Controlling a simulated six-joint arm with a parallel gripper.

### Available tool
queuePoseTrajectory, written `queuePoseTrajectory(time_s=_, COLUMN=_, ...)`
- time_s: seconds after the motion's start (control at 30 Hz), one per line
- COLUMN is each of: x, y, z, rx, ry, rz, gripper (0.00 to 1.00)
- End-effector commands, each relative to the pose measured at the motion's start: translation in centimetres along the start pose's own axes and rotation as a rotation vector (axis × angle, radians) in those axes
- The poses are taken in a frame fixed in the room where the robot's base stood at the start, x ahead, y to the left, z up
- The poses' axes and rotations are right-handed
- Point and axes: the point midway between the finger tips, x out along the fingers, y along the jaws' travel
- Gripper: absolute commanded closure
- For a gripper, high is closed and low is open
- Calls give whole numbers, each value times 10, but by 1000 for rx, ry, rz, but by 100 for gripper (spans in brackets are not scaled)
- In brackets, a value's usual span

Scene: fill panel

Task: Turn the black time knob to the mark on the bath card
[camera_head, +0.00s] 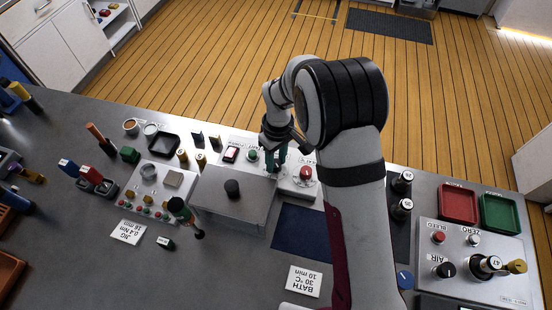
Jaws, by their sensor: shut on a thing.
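My gripper (275,160) reaches down onto the light control panel (243,143) behind the grey lidded box. Its teal fingers are shut on a small dark knob, taken as the black time knob. The fingers and wrist hide most of it, so its pointer and scale marks cannot be read. The white bath card (304,281) lies flat on the bench at the front, upside down in the picture. It reads "BATH 30 °C 10 min".
A red mushroom button (306,173) stands close right of my gripper; a green button (253,155) and red switch (231,154) are left. The grey box (215,205) with a black lid knob (232,188) is in front. A dark blue mat (300,232) lies clear.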

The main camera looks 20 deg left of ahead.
Motion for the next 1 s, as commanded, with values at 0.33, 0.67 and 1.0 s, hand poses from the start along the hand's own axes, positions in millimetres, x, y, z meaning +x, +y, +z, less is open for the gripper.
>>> queuePoseTrajectory(time_s=0.33, x=0, y=0, z=0, rx=325, ry=15, rz=1, gripper=100)
queuePoseTrajectory(time_s=0.67, x=0, y=0, z=0, rx=637, ry=28, rz=1, gripper=100)
queuePoseTrajectory(time_s=1.0, x=0, y=0, z=0, rx=916, ry=40, rz=0, gripper=100)
